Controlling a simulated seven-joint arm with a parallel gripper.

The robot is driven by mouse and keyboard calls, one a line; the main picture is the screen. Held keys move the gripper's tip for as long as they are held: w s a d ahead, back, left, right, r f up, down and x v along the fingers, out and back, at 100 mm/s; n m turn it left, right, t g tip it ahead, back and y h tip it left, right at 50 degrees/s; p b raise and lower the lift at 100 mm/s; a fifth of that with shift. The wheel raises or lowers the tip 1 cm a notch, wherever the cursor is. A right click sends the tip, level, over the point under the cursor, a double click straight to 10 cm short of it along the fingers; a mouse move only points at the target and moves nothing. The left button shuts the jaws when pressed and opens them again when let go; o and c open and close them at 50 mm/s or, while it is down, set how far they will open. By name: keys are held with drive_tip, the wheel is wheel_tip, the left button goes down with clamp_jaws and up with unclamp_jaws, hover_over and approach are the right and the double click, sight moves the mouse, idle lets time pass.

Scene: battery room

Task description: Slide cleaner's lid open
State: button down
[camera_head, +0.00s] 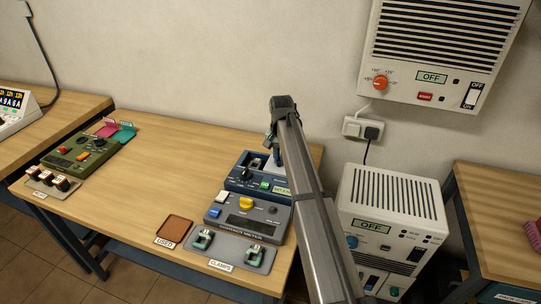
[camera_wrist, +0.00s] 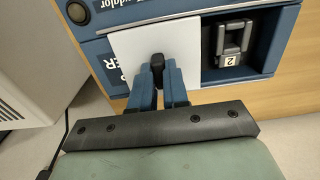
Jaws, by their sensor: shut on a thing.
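The cleaner is a blue box (camera_head: 238,184) at the back right of the bench, partly hidden by my arm; its blue body (camera_wrist: 284,22) fills the top of the wrist view. Its white lid (camera_wrist: 126,52) covers the left part of the recess in that view. The right part is uncovered and shows a grey clamp-like piece (camera_wrist: 233,40) marked 2. My gripper (camera_wrist: 157,76) is shut on the lid's black knob (camera_wrist: 157,60). In the head view my gripper (camera_head: 273,143) is over the cleaner's back right, and its fingertips are hard to make out.
A grey meter (camera_head: 222,216) stands in front of the cleaner, with a clamps tray (camera_head: 232,254) before it. A brown used tray (camera_head: 174,229) lies left of that. A green device (camera_head: 78,153) is farther left. The bench middle is clear. White units stand right.

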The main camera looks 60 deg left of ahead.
drive_tip(key=c, duration=1.1)
unclamp_jaws()
wheel_tip(320, 180, up, 14)
drive_tip(key=shift+f, duration=0.1)
